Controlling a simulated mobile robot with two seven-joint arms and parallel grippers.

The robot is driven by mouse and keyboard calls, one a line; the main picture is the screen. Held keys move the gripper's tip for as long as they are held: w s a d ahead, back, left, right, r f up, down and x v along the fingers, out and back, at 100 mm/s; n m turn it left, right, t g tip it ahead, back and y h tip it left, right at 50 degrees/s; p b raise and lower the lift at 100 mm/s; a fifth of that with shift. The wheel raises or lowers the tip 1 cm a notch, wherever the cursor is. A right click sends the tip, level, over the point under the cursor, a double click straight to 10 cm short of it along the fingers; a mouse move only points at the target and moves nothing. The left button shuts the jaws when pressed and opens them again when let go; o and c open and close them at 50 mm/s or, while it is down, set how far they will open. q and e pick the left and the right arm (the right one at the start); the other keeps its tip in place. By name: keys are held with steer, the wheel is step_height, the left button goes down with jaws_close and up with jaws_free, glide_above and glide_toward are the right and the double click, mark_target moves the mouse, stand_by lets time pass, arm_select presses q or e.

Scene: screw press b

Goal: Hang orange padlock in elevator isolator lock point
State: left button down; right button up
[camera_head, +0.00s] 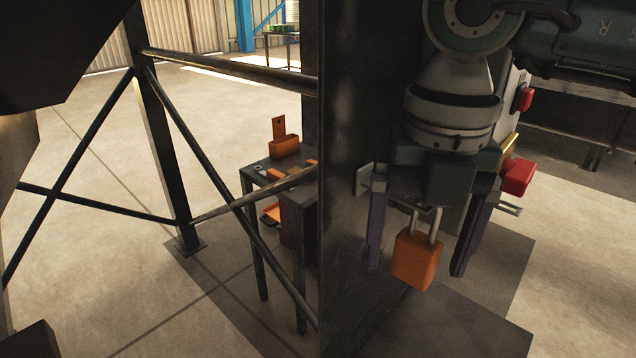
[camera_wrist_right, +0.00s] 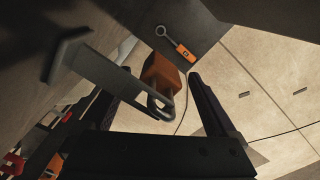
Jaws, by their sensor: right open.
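The orange padlock (camera_head: 416,262) hangs upright beside the dark panel, body down and shackle up. In the right wrist view the padlock (camera_wrist_right: 160,72) has its shackle at the end of a grey metal bar (camera_wrist_right: 110,84). The shackle seems to go through or around that end; I cannot tell which. My right gripper (camera_head: 416,272) is open, with a finger on either side of the padlock and visible gaps to it. The gripper covers the padlock's upper support in the head view. My left gripper is not in view.
The dark panel (camera_head: 345,120) stands close left of my right gripper. A red block (camera_head: 518,177) sticks out to its right. A small metal table (camera_head: 262,172) with orange items stands behind a railing. An orange-handled ring tool (camera_wrist_right: 176,42) shows in the wrist view.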

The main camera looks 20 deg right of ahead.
jaws_close()
steer(key=shift+o, duration=0.3)
jaws_free()
stand_by(1.0)
step_height(320, 180, up, 9)
steer(key=shift+r, duration=0.5)
